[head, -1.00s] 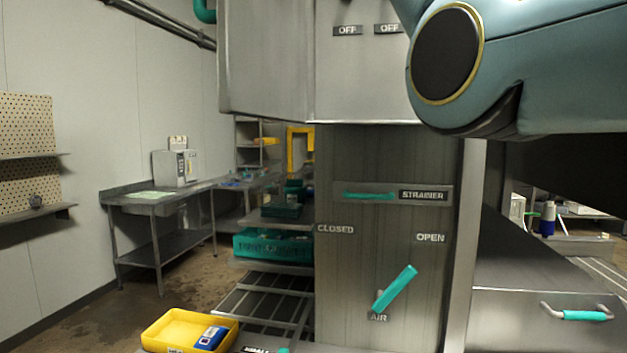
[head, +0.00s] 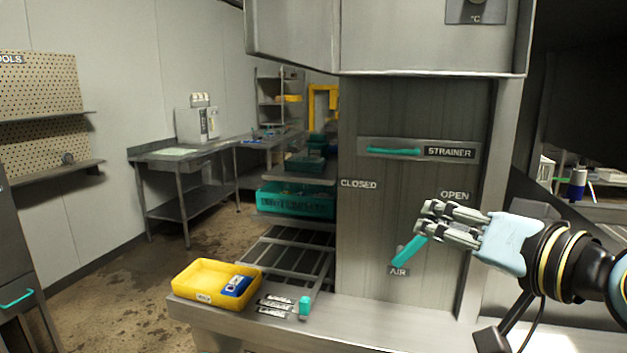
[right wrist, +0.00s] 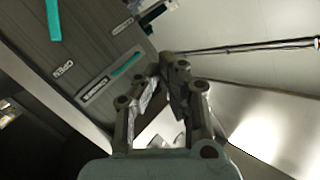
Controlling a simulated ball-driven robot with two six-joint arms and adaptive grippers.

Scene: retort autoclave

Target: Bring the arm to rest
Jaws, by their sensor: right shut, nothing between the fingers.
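My right gripper (head: 428,224) is in front of the grey cabinet panel (head: 365,235) in the head view, its fingers pointing left. It is shut and empty. The teal AIR lever (head: 409,251) is tilted up to the right, just below the fingertips; I cannot tell from the head view whether they touch. In the right wrist view the shut fingers (right wrist: 172,62) point up the picture, with a teal handle (right wrist: 125,66) on the panel at their left. My left gripper is not in view.
The STRAINER handle (head: 394,151) is on the panel above. A yellow tray (head: 190,281) with a blue item stands on the ledge (head: 345,317) at lower left, near a small teal lever (head: 305,306). A teal crate (head: 290,203) stands behind. The floor at left is clear.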

